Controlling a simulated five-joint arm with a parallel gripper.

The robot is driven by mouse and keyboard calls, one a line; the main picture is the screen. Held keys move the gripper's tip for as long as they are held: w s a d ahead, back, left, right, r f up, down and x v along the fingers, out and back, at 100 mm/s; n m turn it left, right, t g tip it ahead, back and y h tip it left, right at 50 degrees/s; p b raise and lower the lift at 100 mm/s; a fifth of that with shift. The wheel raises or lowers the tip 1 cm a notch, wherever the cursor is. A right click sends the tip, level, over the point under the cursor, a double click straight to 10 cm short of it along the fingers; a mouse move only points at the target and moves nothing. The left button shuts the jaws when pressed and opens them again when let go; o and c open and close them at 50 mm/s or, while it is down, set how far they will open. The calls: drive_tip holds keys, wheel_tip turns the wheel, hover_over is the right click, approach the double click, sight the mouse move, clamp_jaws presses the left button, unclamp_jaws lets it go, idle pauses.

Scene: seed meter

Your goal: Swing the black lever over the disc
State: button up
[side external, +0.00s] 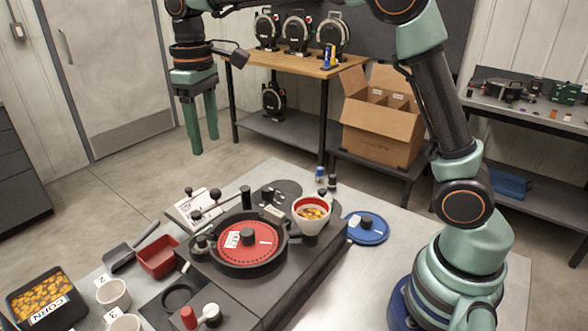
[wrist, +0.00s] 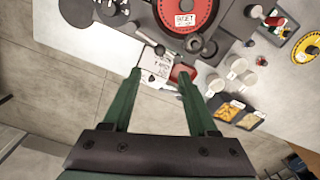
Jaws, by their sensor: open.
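The red disc (side external: 262,250) with a white label and a dark centre knob lies in a round black housing on the dark seed meter. It also shows at the top of the wrist view (wrist: 203,12). Several thin levers with dark ball knobs (side external: 215,194) stand at the housing's back left edge. I cannot tell for sure which one is the black lever. A dark knob (wrist: 160,50) shows below the disc in the wrist view. My gripper (side external: 204,146) is open and empty, pointing down, well above and behind the meter. Its fingers (wrist: 158,73) are apart in the wrist view.
A red tray (side external: 158,257), white cups (side external: 113,294) and a corn bin (side external: 43,298) lie to the left. Air around my gripper is clear.

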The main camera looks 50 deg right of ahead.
sight(215, 189)
wheel_tip(215, 189, down, 11)
drive_tip(key=shift+f, duration=0.2)
drive_tip(key=shift+c, duration=0.3)
clamp_jaws()
drive_tip(key=shift+r, duration=0.1)
idle(1.3)
